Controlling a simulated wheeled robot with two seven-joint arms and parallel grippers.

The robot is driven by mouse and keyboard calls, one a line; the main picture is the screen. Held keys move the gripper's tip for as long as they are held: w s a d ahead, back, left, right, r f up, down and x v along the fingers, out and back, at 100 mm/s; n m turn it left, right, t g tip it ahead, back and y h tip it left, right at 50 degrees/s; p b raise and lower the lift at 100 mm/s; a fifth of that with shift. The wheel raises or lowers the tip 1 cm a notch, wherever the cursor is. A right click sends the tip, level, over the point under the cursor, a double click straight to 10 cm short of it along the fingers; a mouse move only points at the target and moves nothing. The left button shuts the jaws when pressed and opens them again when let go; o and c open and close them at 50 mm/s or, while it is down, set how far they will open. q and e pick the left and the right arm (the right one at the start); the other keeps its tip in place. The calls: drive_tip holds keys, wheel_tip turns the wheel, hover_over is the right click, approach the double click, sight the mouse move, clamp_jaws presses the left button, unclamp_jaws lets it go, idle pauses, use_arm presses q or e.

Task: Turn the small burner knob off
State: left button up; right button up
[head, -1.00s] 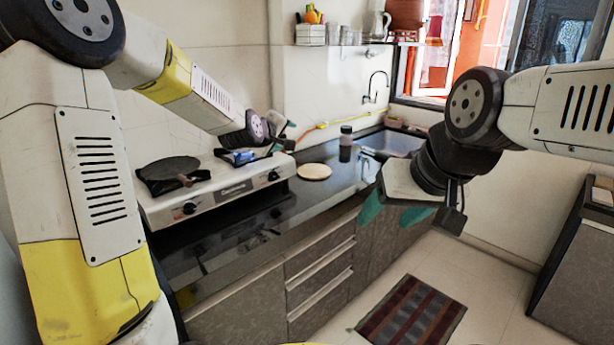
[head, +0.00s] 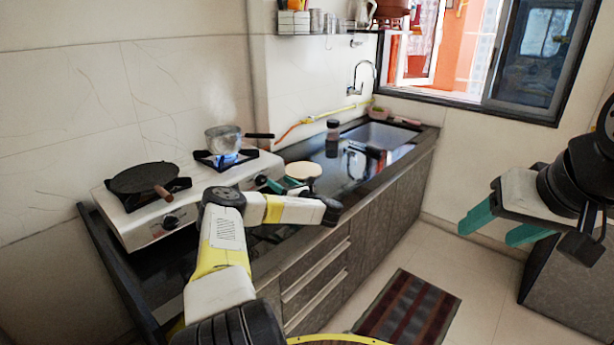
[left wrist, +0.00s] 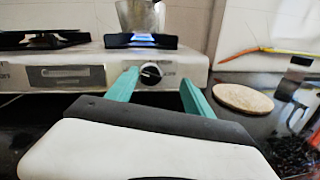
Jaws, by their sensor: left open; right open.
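The small burner (head: 230,160), at the stove's right, has a blue flame under a metal pot (head: 222,139). Its knob (head: 262,180) is on the stove's front panel; in the left wrist view the round black-and-silver knob (left wrist: 151,73) appears between my left fingertips. My left gripper (head: 283,184) is open in front of the knob, its teal fingers partly hidden by my own arm; it also shows in the left wrist view (left wrist: 160,82). I cannot tell whether the fingers touch the knob. My right gripper (head: 488,224) is open and empty, away from the counter.
A dark flat pan (head: 143,178) sits on the left burner, with another knob (head: 170,222) below it. A round board (head: 303,170) and a jar (head: 333,130) stand right of the stove. The sink (head: 380,137) is farther right. A striped mat (head: 408,310) lies on the floor.

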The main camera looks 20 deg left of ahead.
sight(265, 182)
use_arm(q)
drive_tip(key=shift+s+a+f+n+g+y, duration=0.15)
drive_tip(key=shift+s+a+f+n+g, duration=0.1)
drive_tip(key=shift+f+n+g, duration=0.25)
drive_tip(key=shift+s+a+f+n+g+y, duration=0.15)
drive_tip(key=shift+s+f+n+g, duration=0.15)
drive_tip(key=shift+f, duration=0.35)
drive_tip(key=x, duration=0.7)
drive_tip(key=shift+w+a, duration=0.2)
drive_tip(key=shift+w, duration=0.05)
clamp_jaws()
